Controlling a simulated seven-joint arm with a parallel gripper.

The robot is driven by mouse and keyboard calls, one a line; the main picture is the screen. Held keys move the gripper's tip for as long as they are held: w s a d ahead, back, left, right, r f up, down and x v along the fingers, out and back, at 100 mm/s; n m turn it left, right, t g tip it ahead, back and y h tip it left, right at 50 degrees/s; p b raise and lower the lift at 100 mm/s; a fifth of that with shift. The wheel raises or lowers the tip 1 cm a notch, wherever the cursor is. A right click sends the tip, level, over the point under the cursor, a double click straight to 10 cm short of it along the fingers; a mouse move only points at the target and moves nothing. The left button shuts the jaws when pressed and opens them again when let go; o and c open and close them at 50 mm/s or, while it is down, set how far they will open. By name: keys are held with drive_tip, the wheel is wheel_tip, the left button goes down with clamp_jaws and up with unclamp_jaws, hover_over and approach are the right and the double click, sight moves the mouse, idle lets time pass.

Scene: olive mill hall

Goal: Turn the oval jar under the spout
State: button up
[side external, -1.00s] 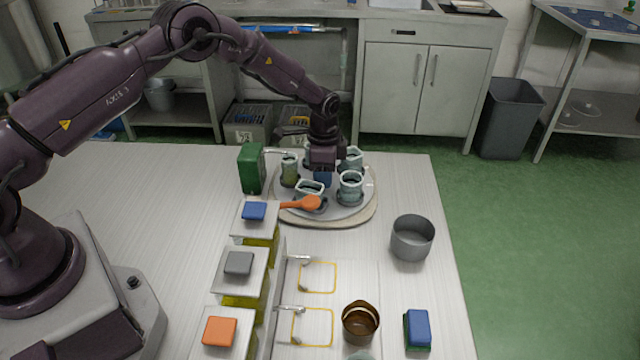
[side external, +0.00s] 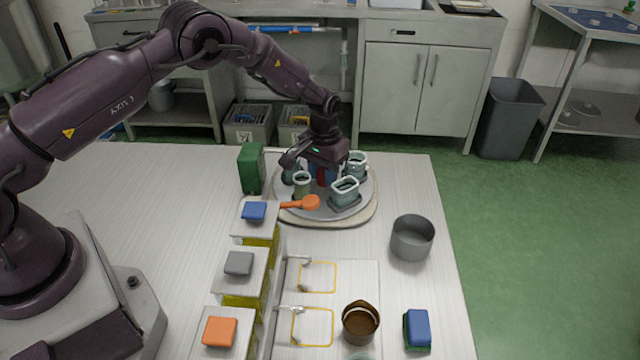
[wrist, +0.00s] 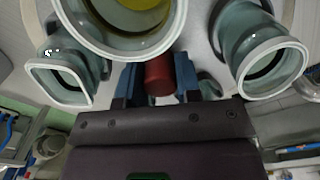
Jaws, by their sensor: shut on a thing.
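My gripper (side external: 320,172) is over the middle of a round grey turntable (side external: 368,196). The wrist view shows its blue fingers shut on a red knob (wrist: 158,78). Pale jars stand around it: a round jar with yellow-green oil (side external: 302,188) at front left, a jar with a squarish, rounded-corner mouth (side external: 345,192) at front right, and a rounder one (side external: 357,163) behind right. Another pale jar (side external: 289,172) at the left is partly hidden by my gripper. I cannot tell surely which is oval. The green tin (side external: 250,170) stands left; its spout is mostly hidden now.
An orange spoon-like piece (side external: 310,202) sits at the turntable's front edge. A grey pot (side external: 412,238), brown pot (side external: 360,322) and blue-green block (side external: 417,330) are at the right.

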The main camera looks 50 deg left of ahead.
sight(323, 169)
idle(0.4)
drive_tip(key=n, duration=0.2)
drive_tip(key=shift+n, duration=0.4)
drive_tip(key=o, duration=0.6)
drive_tip(key=shift+r, duration=0.1)
drive_tip(key=shift+r, duration=3.9)
